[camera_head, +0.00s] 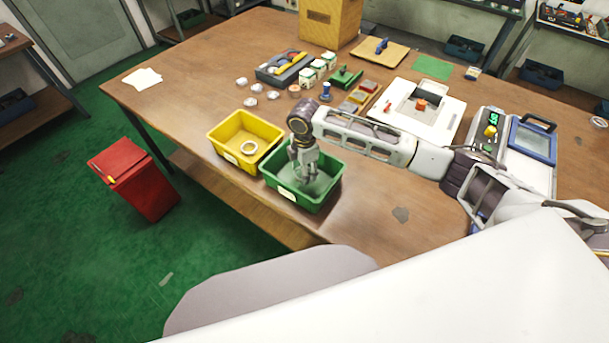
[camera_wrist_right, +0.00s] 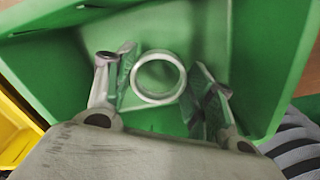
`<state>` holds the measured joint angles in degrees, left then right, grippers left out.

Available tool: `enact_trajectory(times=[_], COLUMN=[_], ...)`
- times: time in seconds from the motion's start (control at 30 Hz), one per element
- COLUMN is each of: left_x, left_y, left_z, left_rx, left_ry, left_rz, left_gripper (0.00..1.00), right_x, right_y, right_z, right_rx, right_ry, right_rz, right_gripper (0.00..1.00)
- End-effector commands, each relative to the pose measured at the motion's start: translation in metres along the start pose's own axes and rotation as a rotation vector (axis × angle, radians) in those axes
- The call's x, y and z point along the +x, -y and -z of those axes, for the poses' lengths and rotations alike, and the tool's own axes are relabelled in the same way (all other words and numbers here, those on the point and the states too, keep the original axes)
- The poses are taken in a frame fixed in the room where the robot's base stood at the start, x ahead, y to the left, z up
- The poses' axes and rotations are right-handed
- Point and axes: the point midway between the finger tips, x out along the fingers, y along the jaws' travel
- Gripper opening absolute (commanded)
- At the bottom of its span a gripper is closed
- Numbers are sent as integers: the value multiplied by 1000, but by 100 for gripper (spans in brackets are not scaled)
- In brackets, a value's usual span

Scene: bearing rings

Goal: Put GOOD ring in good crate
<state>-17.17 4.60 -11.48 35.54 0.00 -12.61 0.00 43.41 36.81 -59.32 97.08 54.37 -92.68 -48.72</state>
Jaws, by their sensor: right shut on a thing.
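The green crate (camera_head: 322,198) stands at the table's front edge. My right gripper (camera_head: 302,178) points down into it. In the right wrist view, the fingers of my right gripper (camera_wrist_right: 168,88) are shut on a pale metal ring (camera_wrist_right: 136,82), one finger on each side. The green crate's inside (camera_wrist_right: 262,60) lies beneath the ring; I cannot tell whether the ring touches the floor. In the head view the held ring is hard to make out. My left gripper is not in view.
The yellow crate (camera_head: 214,148) stands left of the green one, with a ring (camera_head: 249,147) inside. Several rings (camera_head: 251,102) lie behind it. A white fixture (camera_head: 440,118) and a device with a display (camera_head: 486,128) stand at right. A red bin (camera_head: 135,180) is on the floor.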

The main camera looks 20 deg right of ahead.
Motion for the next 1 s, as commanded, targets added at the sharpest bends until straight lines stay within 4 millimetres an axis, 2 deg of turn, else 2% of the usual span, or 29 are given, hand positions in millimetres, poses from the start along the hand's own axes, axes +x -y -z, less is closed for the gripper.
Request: enact_trajectory(times=[0.3,0.8,0.83,0.97,1.0], left_x=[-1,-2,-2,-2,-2], left_y=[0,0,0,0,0], left_z=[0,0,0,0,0], left_rx=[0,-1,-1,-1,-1], left_ry=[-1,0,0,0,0], left_rz=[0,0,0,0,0], left_gripper=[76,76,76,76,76], right_x=[30,35,35,35,35], right_y=[1,0,0,0,1], right_z=[0,0,0,0,0], right_rx=[0,0,0,0,0], right_ry=[0,1,1,1,1], right_rz=[1,1,1,1,1], right_gripper=[28,28,58,74,75])
